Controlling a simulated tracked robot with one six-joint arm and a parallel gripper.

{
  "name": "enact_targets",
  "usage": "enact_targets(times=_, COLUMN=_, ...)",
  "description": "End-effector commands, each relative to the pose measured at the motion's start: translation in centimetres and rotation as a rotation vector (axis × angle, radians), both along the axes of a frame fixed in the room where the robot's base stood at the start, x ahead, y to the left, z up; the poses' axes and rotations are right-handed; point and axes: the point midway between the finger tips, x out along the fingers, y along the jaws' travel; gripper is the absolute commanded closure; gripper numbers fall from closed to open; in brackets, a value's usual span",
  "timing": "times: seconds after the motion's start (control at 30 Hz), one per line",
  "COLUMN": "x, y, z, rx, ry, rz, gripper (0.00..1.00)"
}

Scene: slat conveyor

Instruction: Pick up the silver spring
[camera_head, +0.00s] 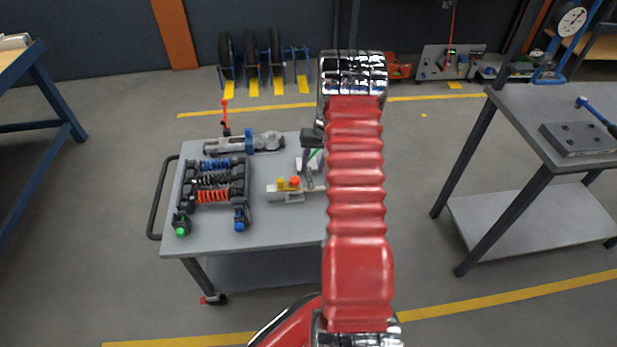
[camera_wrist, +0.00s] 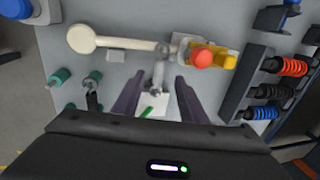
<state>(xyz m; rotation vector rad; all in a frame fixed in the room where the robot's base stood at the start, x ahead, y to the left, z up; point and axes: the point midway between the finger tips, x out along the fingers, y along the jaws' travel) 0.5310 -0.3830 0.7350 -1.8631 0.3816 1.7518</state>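A rack of coil springs (camera_head: 247,172) lies on the left of the cart top, with a blue, a dark silver and a red spring side by side. The silver spring (camera_head: 212,180) is the middle one; in the wrist view a dark middle spring (camera_wrist: 270,91) sits at the right edge, between red and blue. My gripper (camera_wrist: 159,82) is open, its two dark fingers apart with nothing held. It is over the cart to the right of the rack in the head view, partly hidden by my red arm (camera_head: 357,180).
The cart (camera_head: 270,228) also bears a grey fixture with yellow and red knobs (camera_head: 290,185) and a long grey cylinder (camera_head: 240,143) behind the rack. A white block with a green piece (camera_wrist: 150,108) lies below my fingers. A grey bench (camera_head: 570,95) stands right.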

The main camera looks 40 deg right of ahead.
Motion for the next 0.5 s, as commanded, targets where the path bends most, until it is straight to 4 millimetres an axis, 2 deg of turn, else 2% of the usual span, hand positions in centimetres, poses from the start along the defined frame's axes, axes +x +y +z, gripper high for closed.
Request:
enact_targets(times=0.3, x=0.4, y=0.5, z=-4.0, rx=0.002, ry=0.002, rz=0.002, gripper=0.61)
enact_targets(times=0.5, x=0.5, y=0.6, z=-4.5, rx=0.000, ry=0.000, rz=0.001, gripper=0.61)
